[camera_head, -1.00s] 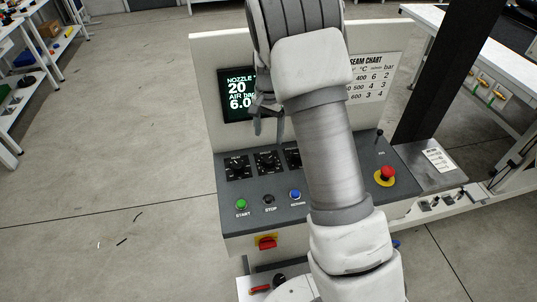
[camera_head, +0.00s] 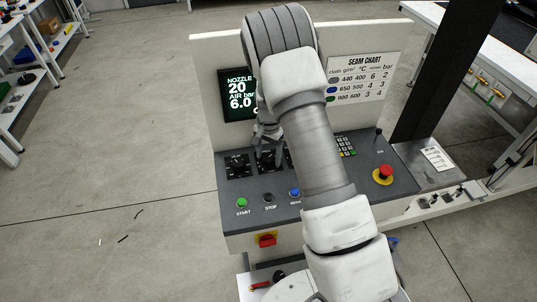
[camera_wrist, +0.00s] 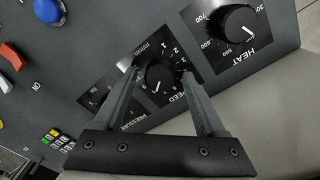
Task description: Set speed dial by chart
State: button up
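The speed dial (camera_wrist: 162,76) is a round black knob on a black plate with white numbers, labelled SPEED and m/min. In the wrist view it sits between the two fingers of my gripper (camera_wrist: 160,72). The fingers are apart, one on each side of the knob; I cannot tell whether they touch it. Its pointer setting is too small to read surely. In the head view my gripper (camera_head: 267,152) is down over the middle dial. The seam chart (camera_head: 359,78) has grey, blue and green rows; its third column appears to read 6, 4, 3.
The heat dial (camera_wrist: 236,27) and pressure dial (camera_wrist: 97,96) flank the speed dial closely. Start (camera_head: 241,203), stop (camera_head: 269,198) and blue (camera_head: 294,193) buttons lie in front. A red emergency stop (camera_head: 384,173) and keypad (camera_head: 345,146) are to the right. The screen (camera_head: 238,96) shows 20 and 6.0.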

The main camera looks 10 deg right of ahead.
grip_shut()
jog(key=shift+n+b, duration=0.3)
jog(key=shift+b, duration=0.05)
jog(key=shift+f+n+b, duration=0.1)
jog(key=shift+n+b, duration=0.4)
jog(key=shift+b, duration=0.05)
jog(key=n+b, duration=0.5)
jog(key=n, duration=0.4)
jog(key=shift+b, duration=0.3)
jog(key=shift+o, duration=0.7)
grip_release()
